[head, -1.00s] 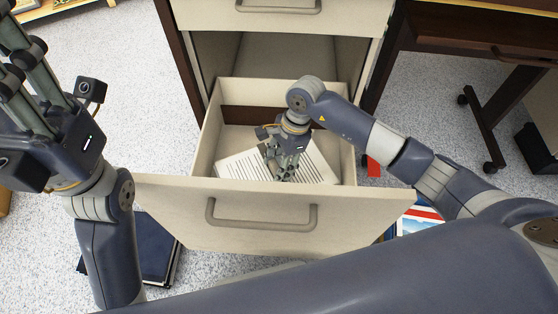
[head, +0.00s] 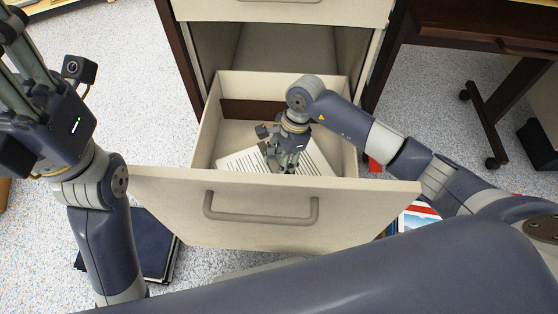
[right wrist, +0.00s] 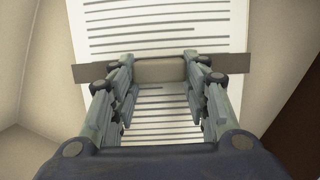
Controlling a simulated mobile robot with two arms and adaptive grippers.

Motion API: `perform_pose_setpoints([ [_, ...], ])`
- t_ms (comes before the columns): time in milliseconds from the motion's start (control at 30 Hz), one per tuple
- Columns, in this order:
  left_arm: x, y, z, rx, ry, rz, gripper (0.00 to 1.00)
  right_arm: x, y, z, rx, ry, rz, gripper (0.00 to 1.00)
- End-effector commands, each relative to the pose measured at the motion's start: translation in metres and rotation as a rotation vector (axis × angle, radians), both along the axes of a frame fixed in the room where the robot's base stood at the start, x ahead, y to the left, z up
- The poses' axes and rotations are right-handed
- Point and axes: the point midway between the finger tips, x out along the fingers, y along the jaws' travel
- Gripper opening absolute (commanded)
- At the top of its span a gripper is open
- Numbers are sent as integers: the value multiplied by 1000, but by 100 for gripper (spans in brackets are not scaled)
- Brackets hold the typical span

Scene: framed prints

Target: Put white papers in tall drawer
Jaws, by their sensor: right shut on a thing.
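The white papers (head: 242,161) with dark printed lines lie low inside the open drawer (head: 350,140). My right gripper (head: 285,167) reaches down into the drawer and is shut on the papers. In the right wrist view, the papers (right wrist: 160,20) lie between and beyond the fingers (right wrist: 160,85), and a grey-brown band (right wrist: 160,71) crosses them at the fingertips. Whether the papers touch the drawer floor is unclear. My left gripper (head: 25,60) is raised at the left, away from the drawer. Its fingers run out of the frame, so its opening is hidden.
The drawer front (head: 160,195) has a grey handle (head: 262,219). A closed drawer (head: 310,12) sits above in the cabinet. A dark blue book (head: 150,240) lies on the floor at the left. A desk (head: 480,45) stands at the right. Speckled floor (head: 120,90) is open at the left.

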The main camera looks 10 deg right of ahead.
Motion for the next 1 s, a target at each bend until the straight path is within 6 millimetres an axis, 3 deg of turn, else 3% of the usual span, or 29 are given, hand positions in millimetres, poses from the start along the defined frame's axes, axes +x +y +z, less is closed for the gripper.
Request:
perform_pose_setpoints([
  [333,-3,0,4,0,-21,0,40,1,0,-6,1,-2,0,0],
  [367,-3,0,5,0,-23,1,40,1,0,-6,1,-2,0,47],
  [433,-4,0,7,0,-26,1,40,1,0,-5,1,-2,-1,63],
  [467,-4,0,7,0,-28,1,40,1,0,-5,1,-2,-1,66],
  [833,-4,0,5,0,-26,3,40,0,-1,-5,-1,0,0,66],
  [1000,-4,0,5,1,-26,2,40,3,-7,16,-2,-4,-1,66],
])
